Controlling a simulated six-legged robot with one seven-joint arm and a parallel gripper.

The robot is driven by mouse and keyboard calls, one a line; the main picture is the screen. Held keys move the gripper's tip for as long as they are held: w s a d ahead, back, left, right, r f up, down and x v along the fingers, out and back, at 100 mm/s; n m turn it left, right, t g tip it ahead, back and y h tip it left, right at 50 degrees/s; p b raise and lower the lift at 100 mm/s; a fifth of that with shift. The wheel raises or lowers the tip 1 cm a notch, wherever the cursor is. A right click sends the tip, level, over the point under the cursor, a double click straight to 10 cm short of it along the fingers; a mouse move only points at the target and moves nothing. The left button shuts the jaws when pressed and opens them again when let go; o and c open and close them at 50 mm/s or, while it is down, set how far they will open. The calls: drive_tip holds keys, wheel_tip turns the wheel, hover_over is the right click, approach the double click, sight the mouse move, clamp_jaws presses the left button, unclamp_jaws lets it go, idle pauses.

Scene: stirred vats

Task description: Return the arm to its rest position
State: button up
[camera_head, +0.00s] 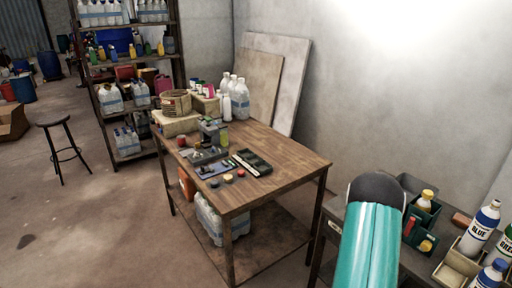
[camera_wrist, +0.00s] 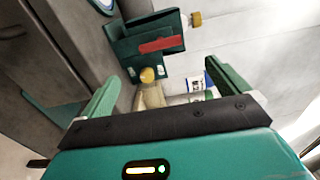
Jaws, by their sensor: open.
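My gripper (camera_wrist: 162,68) shows in the wrist view with its two green fingers spread wide apart. Nothing is held between them. Beyond the fingers lie a dark green bin (camera_wrist: 122,47) with a red item, a yellow cap and part of a white bottle (camera_wrist: 197,84) with a blue label. The teal link of my arm (camera_head: 372,245) rises at the lower right of the head view, with a dark rounded end. My gripper itself is not visible in the head view.
A wooden table (camera_head: 285,160) with tools stands mid-view. A shelf (camera_head: 125,68) and stool (camera_head: 54,120) are left. Open floor lies between.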

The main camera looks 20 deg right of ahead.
drive_tip(key=w+a+r+n+t+y, duration=0.35)
drive_tip(key=w+a+r, duration=0.2)
drive_tip(key=w, duration=0.35)
drive_tip(key=w+a+r+n+t+y, duration=0.2)
drive_tip(key=w+a+r+n+y, duration=0.3)
drive_tip(key=a, duration=0.5)
drive_tip(key=w+a+r+n+t+y, duration=0.25)
drive_tip(key=w+a+r+n, duration=0.25)
drive_tip(key=a+r+n, duration=0.4)
drive_tip(key=s+a+r+n+g+y, duration=0.1)
drive_tip(key=a+r+n+y, duration=0.1)
drive_tip(key=a, duration=0.4)
drive_tip(key=s+a+r+n+y, duration=0.1)
drive_tip(key=s+a+r+n, duration=0.1)
drive_tip(key=a, duration=0.4)
drive_tip(key=s+a+r+n+g+y, duration=0.2)
drive_tip(key=s+a+n, duration=0.4)
drive_tip(key=s+a, duration=0.2)
drive_tip(key=s+a+r+n+g+y, duration=0.1)
drive_tip(key=s+a+n, duration=0.5)
drive_tip(key=s, duration=0.6)
drive_tip(key=a+r+g, duration=0.1)
drive_tip(key=a, duration=0.1)
drive_tip(key=shift+a+n+g+y, duration=0.3)
drive_tip(key=shift+n+y, duration=0.05)
drive_tip(key=shift+y, duration=0.05)
drive_tip(key=shift+c, duration=0.4)
